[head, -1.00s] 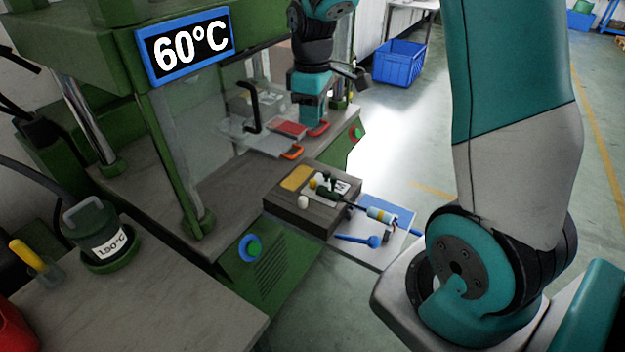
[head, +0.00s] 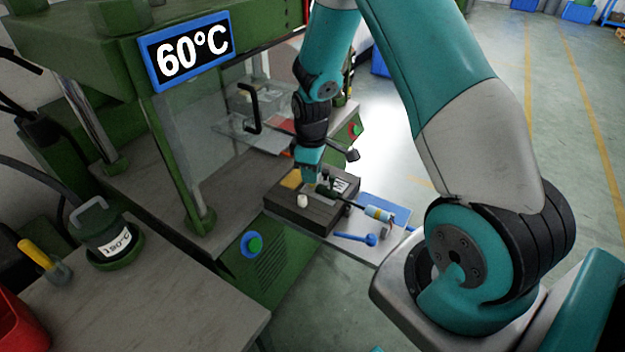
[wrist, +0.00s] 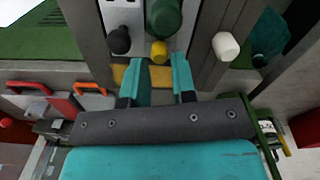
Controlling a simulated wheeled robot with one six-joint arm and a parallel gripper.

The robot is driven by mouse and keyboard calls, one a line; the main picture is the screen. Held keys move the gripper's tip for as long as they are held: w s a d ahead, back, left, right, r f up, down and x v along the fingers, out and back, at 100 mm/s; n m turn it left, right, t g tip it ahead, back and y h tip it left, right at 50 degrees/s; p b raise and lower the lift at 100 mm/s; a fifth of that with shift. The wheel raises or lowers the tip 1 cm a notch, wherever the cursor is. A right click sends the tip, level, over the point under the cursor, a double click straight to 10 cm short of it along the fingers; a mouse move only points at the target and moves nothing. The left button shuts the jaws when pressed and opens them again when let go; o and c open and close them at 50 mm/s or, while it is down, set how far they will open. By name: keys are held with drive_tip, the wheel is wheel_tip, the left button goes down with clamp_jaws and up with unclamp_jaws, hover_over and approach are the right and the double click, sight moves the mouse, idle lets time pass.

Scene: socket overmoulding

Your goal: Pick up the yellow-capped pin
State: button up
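My gripper (wrist: 161,72) is open, with its two teal fingers apart and nothing between them. The yellow-capped pin (wrist: 158,51) shows in the wrist view just beyond the fingertips, in line with the gap between them. In the head view my gripper (head: 309,172) is over the dark block (head: 284,208); I cannot make out the yellow-capped pin there. A black-topped pin (wrist: 118,40) stands left of the yellow cap, and a large green part (wrist: 164,18) lies close beyond it.
A white-capped piece (head: 302,200) stands near the block's front edge. A yellow patch (head: 291,180) lies on the block's left side. A blue tool (head: 357,239) and a blue-and-yellow cylinder (head: 378,214) lie to the right. The green press frame (head: 180,160) stands at the left.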

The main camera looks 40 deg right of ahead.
drive_tip(key=shift+f, duration=0.6)
clamp_jaws()
drive_tip(key=shift+r, duration=0.15)
